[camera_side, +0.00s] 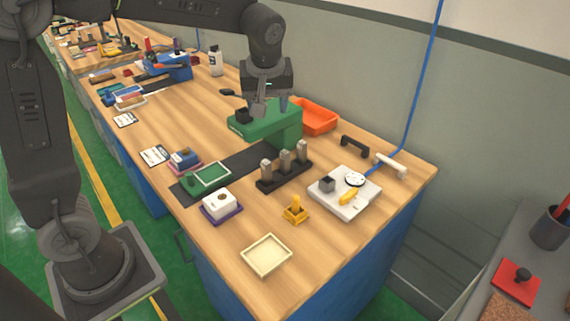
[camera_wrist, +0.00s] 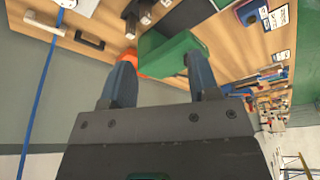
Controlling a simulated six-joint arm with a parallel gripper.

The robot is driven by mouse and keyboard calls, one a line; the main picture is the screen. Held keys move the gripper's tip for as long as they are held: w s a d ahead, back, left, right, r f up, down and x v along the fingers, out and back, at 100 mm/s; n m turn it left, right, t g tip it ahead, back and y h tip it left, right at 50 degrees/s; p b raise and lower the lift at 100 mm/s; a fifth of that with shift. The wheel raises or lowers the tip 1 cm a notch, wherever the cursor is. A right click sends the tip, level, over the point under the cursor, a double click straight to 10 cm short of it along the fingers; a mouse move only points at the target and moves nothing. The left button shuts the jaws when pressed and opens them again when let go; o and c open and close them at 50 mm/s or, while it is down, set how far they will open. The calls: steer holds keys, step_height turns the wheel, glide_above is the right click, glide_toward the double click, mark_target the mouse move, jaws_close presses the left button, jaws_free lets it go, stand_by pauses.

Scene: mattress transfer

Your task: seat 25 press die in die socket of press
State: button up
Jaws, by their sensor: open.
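The green press (camera_side: 285,127) stands at the back of the bench on a dark mat. My gripper (camera_side: 268,107) is just above the press, pointing down, open, with nothing seen between its fingers. In the wrist view my gripper (camera_wrist: 158,62) shows two spread fingers with the green press (camera_wrist: 172,48) beyond and between them. Grey metal dies (camera_side: 284,161) stand upright in a black rack (camera_side: 270,184) in front of the press. No number is readable on them. I cannot make out the die socket; a small black piece (camera_side: 243,115) shows beside the gripper at the press.
An orange tray (camera_side: 318,116) lies behind the press. A white fixture with a dial (camera_side: 345,205), a yellow stand (camera_side: 295,212), a white block (camera_side: 221,204), a green tray (camera_side: 211,175) and a cream tray (camera_side: 267,268) stand nearer the front. Two handles (camera_side: 354,146) lie at the right.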

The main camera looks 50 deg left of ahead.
mark_target(286, 151)
steer(key=w+a+f+n+g+y, duration=0.25)
steer(key=w+f+n, duration=0.45)
steer(key=w+f, duration=0.4)
steer(key=shift+h, duration=0.35)
steer(key=x, duration=1.4)
steer(key=shift+w+a+f, duration=0.1)
steer(key=shift+w, duration=0.25)
steer(key=shift+c, duration=0.4)
jaws_close()
